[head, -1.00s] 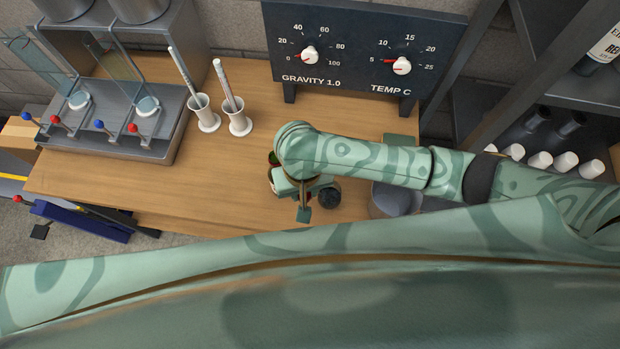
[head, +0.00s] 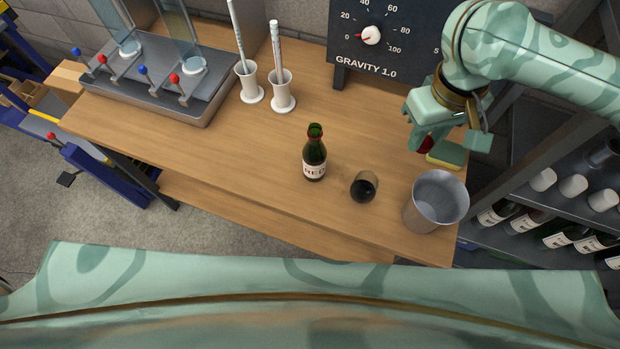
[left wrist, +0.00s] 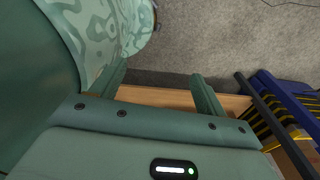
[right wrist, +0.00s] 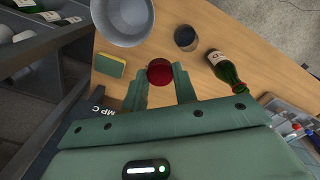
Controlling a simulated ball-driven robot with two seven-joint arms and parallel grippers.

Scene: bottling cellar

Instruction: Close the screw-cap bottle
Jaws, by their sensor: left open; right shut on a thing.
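The green bottle (head: 314,160) with a pale label stands upright on the wooden table. It has a red band near the top of its neck, and it also shows in the right wrist view (right wrist: 226,70). My right gripper (head: 437,143) is shut on a round red cap (right wrist: 160,72). It holds the cap to the right of the bottle, well apart from it, near the sponge. In the head view the cap is partly hidden by the fingers. My left gripper (left wrist: 158,92) is open and empty beside the table edge; it is out of the head view.
A dark glass (head: 364,187) stands right of the bottle, and a grey metal bucket (head: 436,202) is near the table's right end. A yellow-green sponge (head: 446,153) lies behind the bucket. Two white cylinders with rods (head: 282,97) stand at the back. Table left of the bottle is clear.

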